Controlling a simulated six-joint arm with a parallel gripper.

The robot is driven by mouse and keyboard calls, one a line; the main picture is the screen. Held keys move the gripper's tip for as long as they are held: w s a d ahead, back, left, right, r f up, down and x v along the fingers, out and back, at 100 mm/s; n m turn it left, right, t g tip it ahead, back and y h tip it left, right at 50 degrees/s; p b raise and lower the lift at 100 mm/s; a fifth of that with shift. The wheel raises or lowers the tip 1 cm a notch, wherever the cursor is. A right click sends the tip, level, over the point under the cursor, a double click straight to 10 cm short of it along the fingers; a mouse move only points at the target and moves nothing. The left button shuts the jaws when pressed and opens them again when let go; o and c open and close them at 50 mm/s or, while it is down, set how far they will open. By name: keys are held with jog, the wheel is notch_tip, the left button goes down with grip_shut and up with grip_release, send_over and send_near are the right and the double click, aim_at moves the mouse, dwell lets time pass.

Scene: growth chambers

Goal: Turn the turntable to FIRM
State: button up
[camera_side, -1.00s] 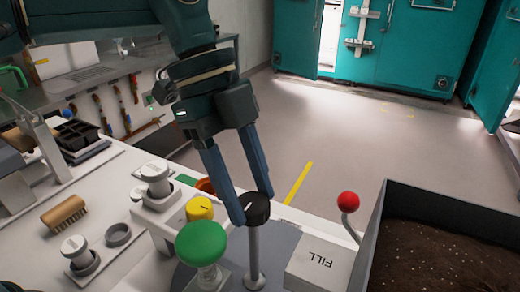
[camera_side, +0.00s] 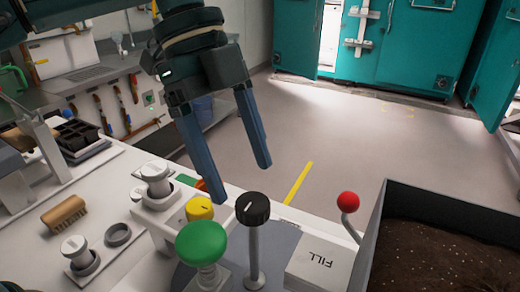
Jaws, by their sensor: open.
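A black knob (camera_side: 252,208) with a pale mark on its top stands on a grey post. The post rises from a flat blue-grey surface (camera_side: 283,240), perhaps the turntable, mostly hidden behind knobs and a block. The white block (camera_side: 318,263) beside the post reads FILL. I see no FIRM label. My gripper (camera_side: 240,183) is open and empty, above and slightly left of the black knob, its fingers spread and apart from it. The left fingertip is near the yellow knob (camera_side: 200,208), which has a dark line on top.
A large green knob (camera_side: 201,243) stands in front of the yellow one. A red ball lever (camera_side: 348,202) stands at the right, beside a dark bin (camera_side: 378,222) of soil. A white stopper (camera_side: 156,178), a brush (camera_side: 63,212) and a grey ring (camera_side: 118,235) are at the left.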

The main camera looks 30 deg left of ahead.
jog(key=shift+a+r, duration=0.25)
jog(key=shift+r, duration=0.35)
jog(key=s+a+r+n+t+y, duration=0.1)
jog(key=s+a+r+n+t, duration=0.15)
jog(key=a+n, duration=0.2)
jog(key=s+a+r+n+t, duration=0.1)
jog(key=s+a+n+t, duration=0.15)
jog(key=a, duration=0.35)
jog(key=s+a+f+n+t+y, duration=0.1)
jog(key=s+a+f+n+y, duration=0.2)
jog(key=s+a+f+n, duration=0.3)
notch_tip(320, 180, down, 6)
jog(key=a+n, duration=0.1)
jog(key=n, duration=0.6)
jog(key=shift+a+r+y, duration=0.15)
jog(key=shift+a+y, duration=0.15)
jog(key=shift+a, duration=0.1)
jog(key=shift+s, duration=0.1)
